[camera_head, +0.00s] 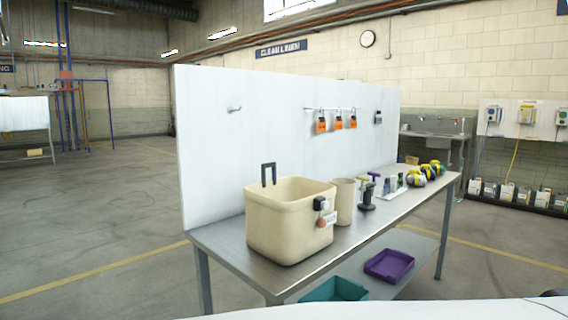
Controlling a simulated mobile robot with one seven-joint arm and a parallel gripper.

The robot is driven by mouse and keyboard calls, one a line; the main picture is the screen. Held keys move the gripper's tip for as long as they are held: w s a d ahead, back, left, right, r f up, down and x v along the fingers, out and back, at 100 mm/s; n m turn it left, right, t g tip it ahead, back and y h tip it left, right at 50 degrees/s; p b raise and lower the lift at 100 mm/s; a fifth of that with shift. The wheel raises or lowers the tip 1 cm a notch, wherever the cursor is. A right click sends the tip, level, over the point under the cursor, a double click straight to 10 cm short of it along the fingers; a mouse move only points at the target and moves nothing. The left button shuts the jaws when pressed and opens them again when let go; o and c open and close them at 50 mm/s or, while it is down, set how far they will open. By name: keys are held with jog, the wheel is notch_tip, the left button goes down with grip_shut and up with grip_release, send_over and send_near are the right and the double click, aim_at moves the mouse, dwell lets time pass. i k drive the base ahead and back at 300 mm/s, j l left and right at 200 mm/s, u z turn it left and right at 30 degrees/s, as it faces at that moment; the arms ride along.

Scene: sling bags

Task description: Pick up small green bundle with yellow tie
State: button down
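At the far right end of the metal workbench (295,262), several small rounded bundles sit close together. The nearest (415,179) looks dark grey-green with yellow. Behind it is a dark one with yellow (429,172), and the farthest (438,167) looks green with yellow. They are small and partly overlap, so I cannot tell their ties apart clearly. My gripper is not in view.
On the bench stand a large beige bin (270,225), a beige canister (345,205), a dark stand (367,198) and a white tray of bottles (392,194). A white back panel (270,130) rises behind. Purple (389,265) and teal (334,289) trays are on the lower shelf.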

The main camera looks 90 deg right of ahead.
aim_at(439, 169)
jog(key=z, duration=3.7)
jog(key=i+l+z, duration=0.15)
jog(key=i+z, duration=0.15)
jog(key=i, duration=0.2)
jog(key=i+l+z, duration=0.1)
jog(key=i+z, duration=0.15)
jog(key=i, duration=0.2)
jog(key=i+z, duration=0.1)
jog(key=i, duration=1.15)
jog(key=i+u, duration=0.1)
jog(key=i, duration=0.5)
jog(key=i+l+u, duration=0.1)
jog(key=i, duration=0.5)
jog(key=i+l+u, duration=0.15)
jog(key=i+u, duration=0.25)
jog(key=i+l+u, duration=0.4)
jog(key=i+j, duration=0.05)
jog(key=j, duration=0.05)
